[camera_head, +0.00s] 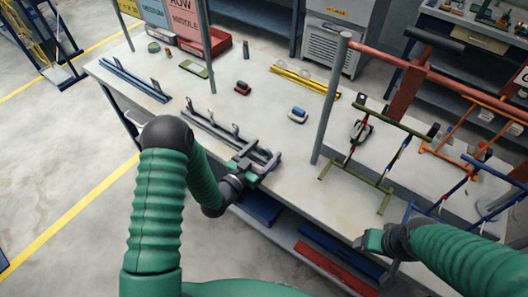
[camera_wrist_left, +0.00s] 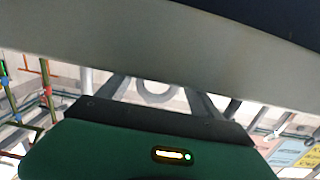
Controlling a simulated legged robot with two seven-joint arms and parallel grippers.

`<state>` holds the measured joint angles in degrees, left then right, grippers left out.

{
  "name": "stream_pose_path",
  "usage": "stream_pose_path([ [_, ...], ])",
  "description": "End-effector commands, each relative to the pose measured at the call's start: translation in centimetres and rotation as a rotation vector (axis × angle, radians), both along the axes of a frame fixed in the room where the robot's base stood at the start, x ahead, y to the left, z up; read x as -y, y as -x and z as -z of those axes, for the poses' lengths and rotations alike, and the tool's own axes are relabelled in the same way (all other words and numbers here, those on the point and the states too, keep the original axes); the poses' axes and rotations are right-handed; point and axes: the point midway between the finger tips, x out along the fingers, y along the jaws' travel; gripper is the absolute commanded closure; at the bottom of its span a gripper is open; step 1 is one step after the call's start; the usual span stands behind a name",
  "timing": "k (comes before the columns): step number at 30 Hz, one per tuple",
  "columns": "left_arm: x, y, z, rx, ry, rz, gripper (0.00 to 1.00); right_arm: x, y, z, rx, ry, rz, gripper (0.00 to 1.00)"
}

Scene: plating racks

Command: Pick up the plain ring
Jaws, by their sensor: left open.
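My left gripper (camera_head: 262,158) is open above the front edge of the bench, at the right end of a dark grey rack bar with pegs (camera_head: 208,127). In the left wrist view, a plain grey ring shape (camera_wrist_left: 153,101) shows beyond the gripper body, between the two dark fingers. I cannot tell how far it is from them, and nothing is seen gripped. In the head view I cannot make out this ring; the gripper may hide it. My right gripper (camera_head: 372,241) is low at the bench's front edge, and its fingers are unclear.
The grey bench (camera_head: 262,119) holds a blue rack (camera_head: 134,79), a yellow rack (camera_head: 305,82), a small blue-white piece (camera_head: 298,114) and a red-black piece (camera_head: 242,88). A grey post (camera_head: 328,107) and olive frame (camera_head: 357,181) stand to the right.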

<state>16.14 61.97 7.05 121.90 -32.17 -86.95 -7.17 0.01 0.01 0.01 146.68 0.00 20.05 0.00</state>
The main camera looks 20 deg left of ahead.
Motion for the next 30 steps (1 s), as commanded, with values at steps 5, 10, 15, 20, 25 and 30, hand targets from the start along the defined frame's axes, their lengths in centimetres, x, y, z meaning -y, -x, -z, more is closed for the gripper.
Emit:
stream_pose_path([
  [5, 0.2, 0.0, 0.0, 0.000, -0.002, 0.001, 0.40, 0.0, 0.0, 0.0, 0.000, 0.000, 0.000, 0.30],
  [10, 0.3, 0.0, 0.0, 0.000, -0.003, 0.001, 0.62, 0.0, 0.0, 0.0, 0.000, 0.000, 0.000, 0.30],
  [15, 0.1, 0.0, 0.0, 0.000, -0.001, 0.001, 0.85, 0.0, 0.0, 0.0, 0.000, 0.000, 0.000, 0.30],
  [20, 0.1, 0.0, -0.1, 0.002, -0.001, 0.001, 0.95, 0.0, 0.0, 0.0, 0.000, 0.000, 0.000, 0.30],
  [25, 0.1, 0.0, -0.2, 0.002, -0.001, 0.001, 0.95, 0.0, 0.0, 0.0, 0.000, 0.000, 0.000, 0.30],
  [30, 0.1, 0.0, -1.3, 0.005, -0.001, 0.000, 0.95, 0.0, 0.0, 0.1, 0.000, 0.000, 0.000, 0.30],
])
